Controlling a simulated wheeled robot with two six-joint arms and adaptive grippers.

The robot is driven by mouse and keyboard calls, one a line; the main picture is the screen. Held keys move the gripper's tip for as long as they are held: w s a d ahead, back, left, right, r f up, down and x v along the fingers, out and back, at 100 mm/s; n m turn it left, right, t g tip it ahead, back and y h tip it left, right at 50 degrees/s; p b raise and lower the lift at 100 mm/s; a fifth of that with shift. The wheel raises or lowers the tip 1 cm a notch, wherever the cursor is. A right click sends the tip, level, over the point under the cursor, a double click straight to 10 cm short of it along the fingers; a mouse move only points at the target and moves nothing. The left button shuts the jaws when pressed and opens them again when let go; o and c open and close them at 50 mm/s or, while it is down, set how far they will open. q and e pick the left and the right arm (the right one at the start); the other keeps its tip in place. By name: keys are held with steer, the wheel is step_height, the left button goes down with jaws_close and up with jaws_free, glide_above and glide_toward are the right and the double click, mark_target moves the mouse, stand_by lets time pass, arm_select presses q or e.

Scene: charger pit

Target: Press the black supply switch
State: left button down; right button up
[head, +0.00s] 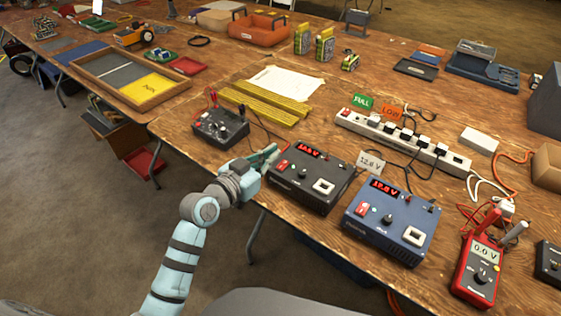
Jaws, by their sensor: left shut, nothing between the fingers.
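The black supply (312,191) stands near the table's front edge, with a lit red display (309,151) that seems to read 10.8 V. It has a knob and a pale square socket (323,186) on top. My left gripper (272,153) is shut and empty at the supply's left end, close to where its switch sits. The fingers partly cover that end, and I cannot tell whether they touch the switch. My right gripper is not in view.
A blue supply (391,240) with a red switch (362,209) stands to the right, a small card between the two. A smaller black box (220,127) with clips sits to the left. A power strip (400,138) lies behind, and a red multimeter (478,268) lies at the right.

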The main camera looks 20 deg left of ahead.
mark_target(280, 168)
arm_select(q)
steer(key=x, duration=0.4)
steer(key=shift+s+b, duration=0.1)
steer(key=shift+b, duration=0.25)
step_height(280, 168, down, 3)
steer(key=shift+f+b, duration=0.1)
steer(key=shift+b, duration=0.55)
steer(key=shift+f, duration=0.35)
